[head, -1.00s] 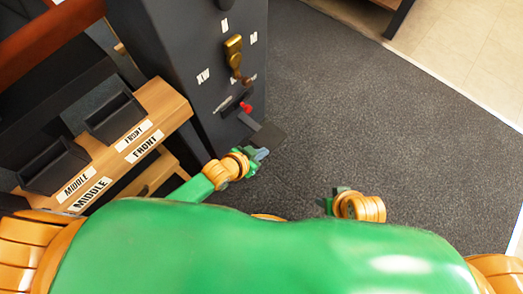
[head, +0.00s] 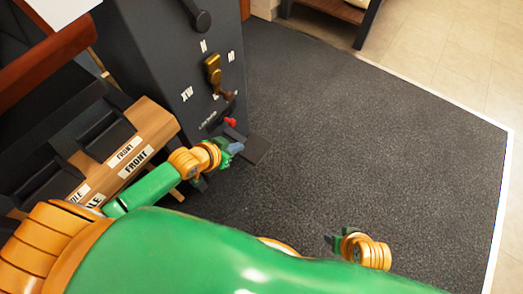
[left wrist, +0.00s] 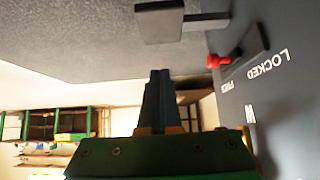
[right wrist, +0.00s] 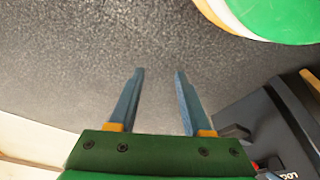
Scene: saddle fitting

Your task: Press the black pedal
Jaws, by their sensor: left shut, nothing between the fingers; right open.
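The black pedal (head: 257,150) sticks out low from the front of the dark cabinet (head: 160,75), just above the carpet. It also shows at the top of the left wrist view (left wrist: 160,22), on a short arm joined to the cabinet. My left gripper (head: 236,147) is shut and empty, just left of the pedal in the head view. Its fingertips (left wrist: 160,72) appear below the pedal in the left wrist view; I cannot tell whether they touch it. My right gripper (head: 330,241) is open and empty over the carpet, away from the pedal, its fingers (right wrist: 160,72) apart.
A red-tipped lever (head: 230,122) sits on the cabinet close above my left gripper, beside the "LOCKED" lettering. A brass lever (head: 214,72) is higher up. A wooden rack (head: 140,145) labelled "FRONT" stands left, near my left arm. Open carpet (head: 380,140) lies to the right.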

